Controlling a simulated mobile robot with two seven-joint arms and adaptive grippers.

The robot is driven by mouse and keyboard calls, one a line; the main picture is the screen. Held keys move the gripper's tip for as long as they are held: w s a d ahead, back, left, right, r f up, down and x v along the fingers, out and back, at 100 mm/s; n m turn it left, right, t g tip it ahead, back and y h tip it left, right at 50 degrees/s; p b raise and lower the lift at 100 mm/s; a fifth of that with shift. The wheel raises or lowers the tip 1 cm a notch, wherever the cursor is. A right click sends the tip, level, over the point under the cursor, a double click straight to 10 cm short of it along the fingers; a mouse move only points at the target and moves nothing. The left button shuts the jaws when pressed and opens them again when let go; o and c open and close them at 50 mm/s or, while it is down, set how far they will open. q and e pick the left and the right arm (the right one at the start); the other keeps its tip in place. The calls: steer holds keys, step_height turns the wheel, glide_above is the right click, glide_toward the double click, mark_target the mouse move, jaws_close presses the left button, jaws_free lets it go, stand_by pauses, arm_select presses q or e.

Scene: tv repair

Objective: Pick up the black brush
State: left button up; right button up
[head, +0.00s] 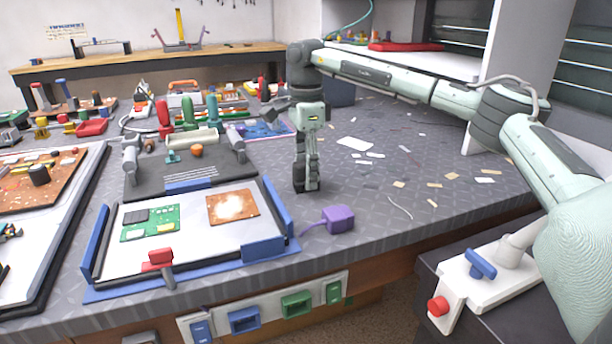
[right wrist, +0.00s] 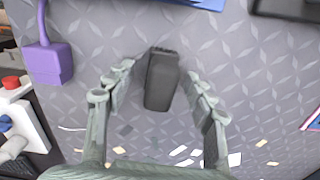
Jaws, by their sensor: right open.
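The black brush (right wrist: 162,82) lies on the dark patterned worktop, between the spread fingers of my right gripper (right wrist: 160,104) in the right wrist view. There is a gap on each side of it, and no finger visibly grips it. In the head view my right gripper (head: 307,188) points straight down, low over the worktop, right of the blue-edged tray. It largely hides the brush there; only a dark shape shows beside the fingers. My left gripper is not in view.
A purple box (head: 338,218) with a cable sits near the front edge. The blue-edged tray (head: 226,226) holds circuit boards. Paper scraps (head: 355,144) lie to the right on otherwise clear worktop. A white device with a red knob (head: 437,306) stands at lower right.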

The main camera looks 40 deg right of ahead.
jaws_close()
stand_by(0.3)
steer(key=shift+r, duration=0.1)
steer(key=shift+r, duration=0.65)
step_height(320, 180, up, 3)
steer(key=shift+f, duration=0.1)
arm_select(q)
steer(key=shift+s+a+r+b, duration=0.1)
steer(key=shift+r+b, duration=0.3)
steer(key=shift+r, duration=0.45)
arm_select(e)
steer(key=a+r, duration=0.6)
steer(key=a, duration=0.5)
steer(key=shift+w+a+r, duration=0.15)
steer(key=shift+a+r, duration=0.2)
steer(key=shift+r, duration=0.05)
